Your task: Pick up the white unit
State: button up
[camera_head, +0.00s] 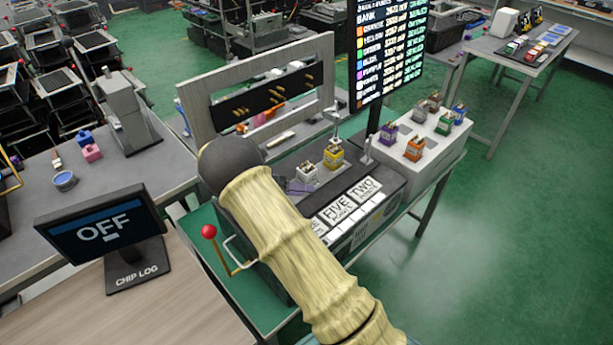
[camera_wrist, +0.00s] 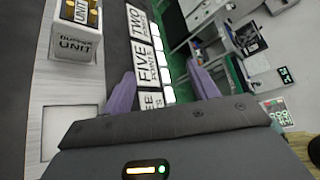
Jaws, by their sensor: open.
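The white unit (camera_head: 307,172) is a small pale block on the bench fixture, just left of the yellow unit (camera_head: 333,158). A pale block whose label ends in "UNIT" (camera_wrist: 76,46) stands upright at upper left in the wrist view, with yellow contacts on top; it looks like the white unit. My gripper (camera_wrist: 162,88) has two purple fingers spread apart, with nothing between them. The block is outside the fingers, to their left in the wrist view. In the head view my forearm hides most of the gripper; a purple finger (camera_head: 299,186) shows close to the white unit.
Number cards (camera_head: 348,199) line the fixture front. A white stand (camera_head: 425,165) at right carries several coloured units. A tall display (camera_head: 388,55) and a slotted grey frame (camera_head: 265,85) rise behind. A red-knobbed lever (camera_head: 209,232) is at left, near the OFF monitor (camera_head: 103,230).

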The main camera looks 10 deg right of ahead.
jog(key=s+d+r+m+t+y, duration=0.1)
jog(key=s+r+m+y, duration=0.2)
jog(key=s+m, duration=0.4)
jog(key=s+d+r+m+y, duration=0.2)
jog(key=s+m+y, duration=0.4)
jog(key=m, duration=0.6)
jog(key=s+d+r+m+t+y, duration=0.1)
jog(key=s+r+m+y, duration=0.3)
jog(key=s+m, duration=0.5)
jog(key=shift+s+d+m+t+y, duration=0.3)
jog(key=shift+m+y, duration=0.1)
jog(key=shift+y, duration=0.1)
jog(key=shift+c, duration=0.5)
